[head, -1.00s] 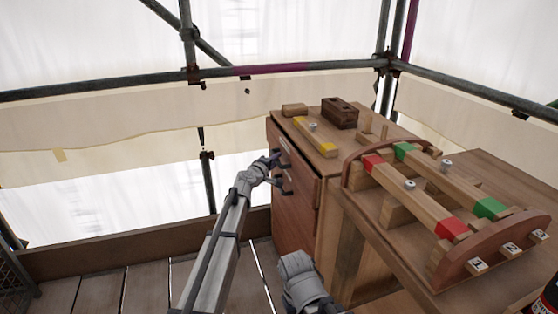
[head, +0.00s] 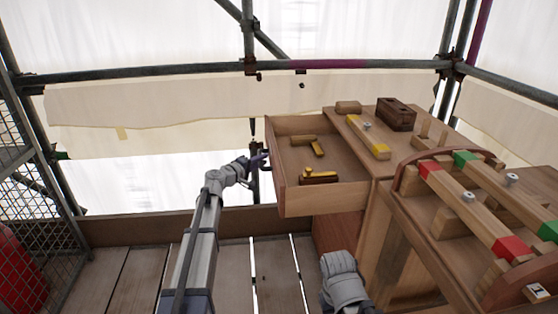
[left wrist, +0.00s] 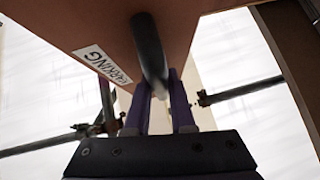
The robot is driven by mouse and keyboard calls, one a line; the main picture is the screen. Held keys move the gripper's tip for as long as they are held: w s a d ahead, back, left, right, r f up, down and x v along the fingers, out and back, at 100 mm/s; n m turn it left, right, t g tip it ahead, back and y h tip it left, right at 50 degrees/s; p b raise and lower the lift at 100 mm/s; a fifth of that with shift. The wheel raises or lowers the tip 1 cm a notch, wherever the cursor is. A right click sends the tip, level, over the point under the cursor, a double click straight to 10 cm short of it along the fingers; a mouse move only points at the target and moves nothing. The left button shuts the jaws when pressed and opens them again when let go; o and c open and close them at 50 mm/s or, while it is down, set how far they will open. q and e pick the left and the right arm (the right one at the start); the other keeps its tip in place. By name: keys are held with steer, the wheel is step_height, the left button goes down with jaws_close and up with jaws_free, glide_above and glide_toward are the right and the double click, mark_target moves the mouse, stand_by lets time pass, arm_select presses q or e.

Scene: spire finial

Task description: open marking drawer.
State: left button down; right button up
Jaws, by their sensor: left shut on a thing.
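The marking drawer (head: 272,170) is pulled well out of the wooden cabinet in the head view, with its inside showing. In it lie a wooden tool with a yellow end (head: 308,143) and a dark wooden tool with brass parts (head: 318,176). My left gripper (head: 262,158) is at the drawer front, shut on its dark handle (left wrist: 150,50). In the left wrist view the handle bar runs between the two fingers, beside a white label (left wrist: 103,63) reading "MARKING". My right arm shows at the bottom of the head view; its fingers cannot be made out.
On the cabinet top lie a yellow-ended wooden piece (head: 368,138) and a dark slotted block (head: 396,114). A rack with red- and green-marked bars (head: 465,205) stands at right. A mesh panel (head: 40,150) stands at left. The plank floor (head: 110,270) is clear.

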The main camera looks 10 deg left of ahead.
arm_select(q)
steer(key=shift+s+a, duration=0.25)
steer(key=shift+a, duration=0.4)
steer(key=shift+s+a, duration=0.2)
steer(key=shift+a, duration=0.4)
steer(key=shift+s+a, duration=0.25)
steer(key=shift+a, duration=0.4)
steer(key=c, duration=0.8)
jaws_free()
steer(key=shift+o, duration=0.2)
steer(key=p+v, duration=0.1)
steer(key=v, duration=0.6)
steer(key=shift+s+a, duration=0.25)
steer(key=shift+s, duration=0.1)
